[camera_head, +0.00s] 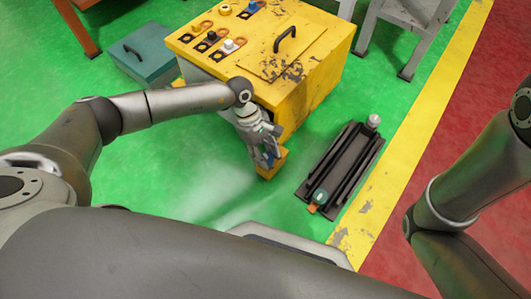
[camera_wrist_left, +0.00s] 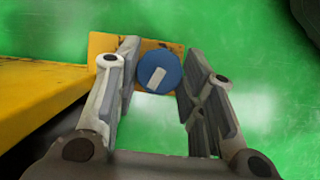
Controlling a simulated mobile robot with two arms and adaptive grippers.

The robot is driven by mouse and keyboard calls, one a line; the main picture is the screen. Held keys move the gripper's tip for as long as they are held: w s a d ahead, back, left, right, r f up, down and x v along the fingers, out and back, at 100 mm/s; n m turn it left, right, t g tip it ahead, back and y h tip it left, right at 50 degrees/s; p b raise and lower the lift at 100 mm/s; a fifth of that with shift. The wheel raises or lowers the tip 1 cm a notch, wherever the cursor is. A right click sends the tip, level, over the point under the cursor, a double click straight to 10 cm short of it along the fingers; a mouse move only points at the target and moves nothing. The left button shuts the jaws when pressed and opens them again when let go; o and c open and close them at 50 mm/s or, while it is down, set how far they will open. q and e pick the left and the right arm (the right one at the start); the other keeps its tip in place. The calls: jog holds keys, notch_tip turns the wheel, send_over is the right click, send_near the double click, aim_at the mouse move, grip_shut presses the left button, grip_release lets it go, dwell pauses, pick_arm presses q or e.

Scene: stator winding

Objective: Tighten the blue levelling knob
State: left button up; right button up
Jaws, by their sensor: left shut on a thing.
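The blue levelling knob (camera_wrist_left: 150,66) shows in the left wrist view as a round disc with a pale bar mark. It sits on a yellow foot bracket (camera_wrist_left: 105,43) at the edge of the yellow machine. My left gripper (camera_head: 268,156) is low beside the machine's lower front corner, pointing down at the bracket, which also shows in the head view (camera_head: 271,170). Its two fingers stand on either side of the knob and are shut on it. The gripper hides the knob in the head view. My right arm shows at the right, but its gripper is out of view.
The yellow machine (camera_head: 316,82) stands just beyond my left gripper, with several knobs and a black handle on top. A dark tray with rails (camera_head: 309,190) lies on the floor to the right. A teal box (camera_head: 147,57) is at the upper left. Green floor is clear left of the gripper.

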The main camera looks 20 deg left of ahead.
pick_arm(q)
jog(key=shift+d+r, duration=0.2)
jog(key=o, duration=0.9)
jog(key=shift+o, duration=0.7)
jog(key=shift+a+f, duration=0.1)
jog(key=shift+a, duration=0.05)
